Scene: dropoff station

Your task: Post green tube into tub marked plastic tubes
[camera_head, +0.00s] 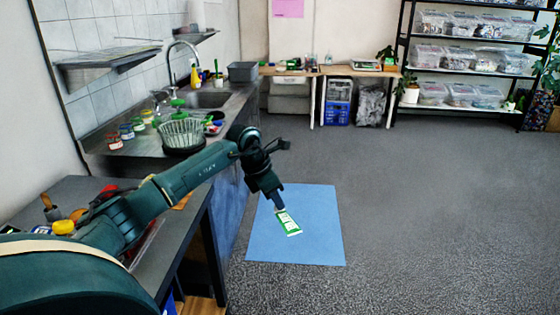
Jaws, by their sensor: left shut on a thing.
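A green tube (288,222) with a white label shows below my left gripper (278,203). My left gripper points down and is shut on the tube's upper end. The tube hangs tilted and, in the picture, lies over the blue mat (320,245) on the floor. My right gripper is not in view. I cannot make out any tub marked plastic tubes; the clear tubs (430,55) on the far shelves are too small to read.
A counter with a sink (205,99), a dish basket (182,134) and small jars runs along the left wall. A dark table (75,188) with loose items stands near left. A desk (345,70) and a black shelf rack (403,35) stand at the back. The grey floor at right is clear.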

